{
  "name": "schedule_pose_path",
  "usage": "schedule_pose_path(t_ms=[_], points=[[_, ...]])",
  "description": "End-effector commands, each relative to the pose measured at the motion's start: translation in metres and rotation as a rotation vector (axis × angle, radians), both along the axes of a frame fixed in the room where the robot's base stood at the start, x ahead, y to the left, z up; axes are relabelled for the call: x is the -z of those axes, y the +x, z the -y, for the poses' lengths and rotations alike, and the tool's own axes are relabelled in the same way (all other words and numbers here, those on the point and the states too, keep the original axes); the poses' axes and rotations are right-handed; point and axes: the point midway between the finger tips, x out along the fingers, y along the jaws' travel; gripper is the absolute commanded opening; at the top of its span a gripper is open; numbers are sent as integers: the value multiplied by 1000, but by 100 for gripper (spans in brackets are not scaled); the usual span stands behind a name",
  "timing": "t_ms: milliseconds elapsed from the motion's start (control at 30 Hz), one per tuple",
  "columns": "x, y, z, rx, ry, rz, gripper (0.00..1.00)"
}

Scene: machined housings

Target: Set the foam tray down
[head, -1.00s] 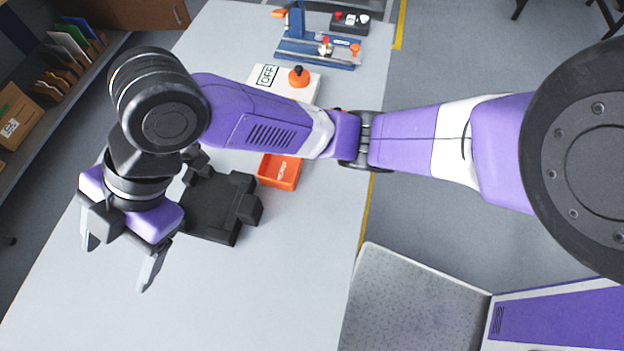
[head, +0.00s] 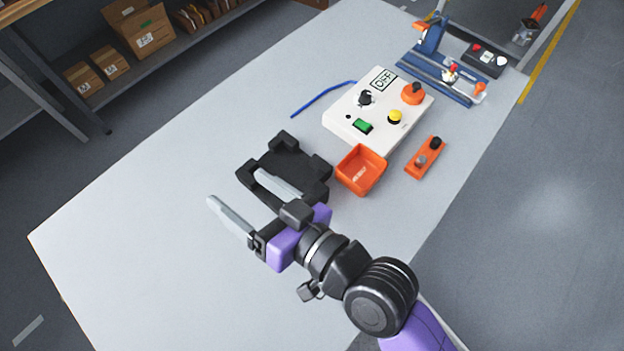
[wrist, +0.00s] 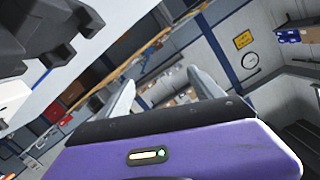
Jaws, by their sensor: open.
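The black foam tray (head: 292,163) lies on the table, with raised blocks at its corners. It is empty as far as I can see. My gripper (head: 246,200) is open, with its two pale fingers wide apart. One finger overlaps the tray's near side in the head view; I cannot tell whether it touches. The other finger is over bare table to the left. In the wrist view a dark blocky part of the tray (wrist: 40,35) shows at the upper left, and nothing is between the fingers (wrist: 160,95).
An orange bin (head: 361,170) stands just right of the tray. Beyond it are a white control box (head: 350,118) with buttons, an orange two-knob block (head: 425,158) and a blue fixture (head: 432,75). A blue cable (head: 318,97) lies behind. The table's left part (head: 130,230) is clear.

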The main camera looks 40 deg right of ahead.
Motion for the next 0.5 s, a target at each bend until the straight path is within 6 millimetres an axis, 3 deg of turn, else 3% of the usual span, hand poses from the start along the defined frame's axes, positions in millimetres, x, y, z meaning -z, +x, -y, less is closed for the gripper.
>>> schedule_pose_path(t_ms=[33, 200, 400, 500], points=[[16, -22, 12, 40, -13, -32, 76], [44, -89, 59, 152, -111, -79, 76], [49, -163, 108, 188, -277, -90, 76], [43, -187, 123, 176, -346, -80, 76]])
